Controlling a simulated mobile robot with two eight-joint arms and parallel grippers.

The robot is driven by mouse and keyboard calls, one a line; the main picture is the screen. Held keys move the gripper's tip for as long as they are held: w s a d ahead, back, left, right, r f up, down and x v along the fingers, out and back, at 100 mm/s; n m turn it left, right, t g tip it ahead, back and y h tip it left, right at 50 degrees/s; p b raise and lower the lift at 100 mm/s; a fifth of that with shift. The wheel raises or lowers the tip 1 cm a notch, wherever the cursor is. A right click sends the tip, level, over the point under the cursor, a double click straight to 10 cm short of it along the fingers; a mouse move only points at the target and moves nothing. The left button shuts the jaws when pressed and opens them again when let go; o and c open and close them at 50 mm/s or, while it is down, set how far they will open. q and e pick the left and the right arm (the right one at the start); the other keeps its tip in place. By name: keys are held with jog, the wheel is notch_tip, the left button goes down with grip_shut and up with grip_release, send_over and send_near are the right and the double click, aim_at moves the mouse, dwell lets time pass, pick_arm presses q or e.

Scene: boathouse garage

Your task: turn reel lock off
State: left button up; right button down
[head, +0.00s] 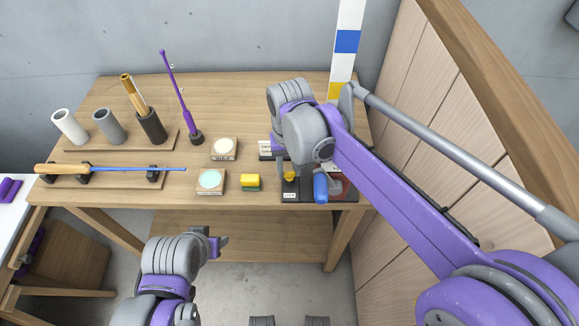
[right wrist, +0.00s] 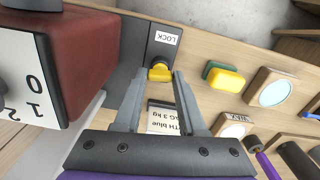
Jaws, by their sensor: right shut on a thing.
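The reel lock is a yellow knob (head: 289,176) on a dark plate at the right front of the bench; it also shows in the right wrist view (right wrist: 160,73), beside a white "LOCK" label (right wrist: 166,37). My right gripper (right wrist: 159,78) has its two fingers on either side of the yellow knob and is shut on it. In the head view the right forearm and wrist hide most of that gripper. My left gripper (head: 219,244) is in front of the bench, away from the lock; its finger opening is not clear.
A red block (right wrist: 85,60) with a white numbered face stands close beside the lock. A blue cylinder (head: 320,187) is right of it in the head view.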

aim_at(289, 172)
jog(key=shift+m, duration=0.6)
jog(key=shift+c, duration=2.4)
grip_release()
jog(key=shift+r, duration=0.1)
notch_tip(289, 172, up, 11)
jog(key=shift+p, duration=0.35)
jog(key=shift+s+f, duration=0.1)
jog(key=shift+f, duration=0.15)
